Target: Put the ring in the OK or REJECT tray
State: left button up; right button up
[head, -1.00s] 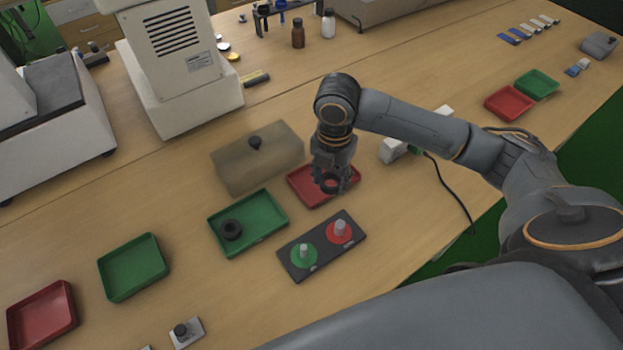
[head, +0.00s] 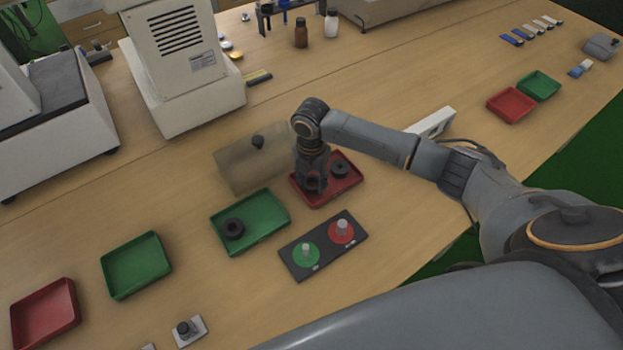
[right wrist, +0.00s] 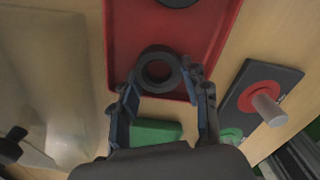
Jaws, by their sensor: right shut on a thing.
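My right gripper (head: 315,182) points down over the left part of the red tray (head: 346,190) beside the gauge block. In the right wrist view the gripper (right wrist: 160,78) is shut on a dark ring (right wrist: 158,70), which is over the red tray's (right wrist: 212,25) edge area; I cannot tell whether it touches the tray floor. A second dark ring (head: 339,168) lies in the red tray, right of the gripper. Another dark ring (head: 233,228) lies in the green tray (head: 268,232) to the left. My left gripper is not in view.
A dark gauge block (head: 318,246) with a green and a red disc, each with a pale pin, stands in front of the trays. A translucent box (head: 236,168) with a dark knob stands behind. An empty green tray (head: 136,265) and red tray (head: 45,315) lie at left.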

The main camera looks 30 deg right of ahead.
jog(key=o, duration=0.8)
jog(key=shift+f, duration=0.1)
jog(key=shift+c, duration=0.2)
notch_tip(320, 180, up, 12)
jog(key=shift+r, duration=0.2)
